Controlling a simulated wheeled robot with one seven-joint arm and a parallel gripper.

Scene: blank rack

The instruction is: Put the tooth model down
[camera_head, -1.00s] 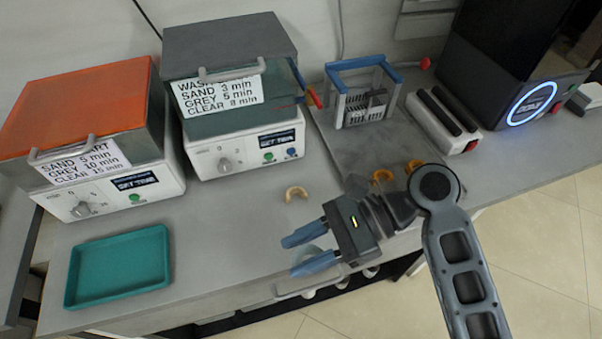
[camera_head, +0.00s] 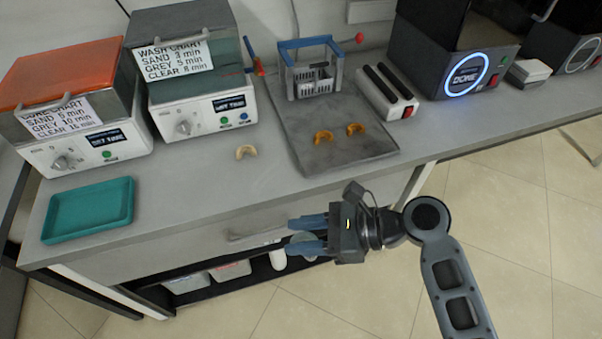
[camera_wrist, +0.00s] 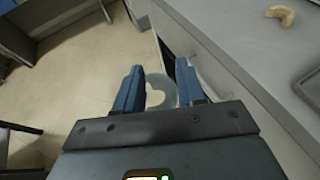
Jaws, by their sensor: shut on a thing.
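My gripper (camera_head: 306,236) is out in front of the bench's front edge, over the floor side. Its blue fingers are shut on a pale, see-through grey-green tooth model (camera_head: 303,244), partly hidden by the fingers. In the wrist view the same model (camera_wrist: 158,88) shows as a curved arch between the fingertips (camera_wrist: 159,88). A sand-coloured tooth model (camera_head: 246,152) lies on the bench, and also shows at the top right of the wrist view (camera_wrist: 281,14). Two orange tooth models (camera_head: 340,132) lie on the dark grey mat (camera_head: 350,155).
A teal tray (camera_head: 88,211) is at the bench's left end. Two machines (camera_head: 195,112) with wash and cure charts stand behind. A blue-topped rack (camera_head: 311,75) stands on the mat's back. A printer reading DONE (camera_head: 467,75) is right.

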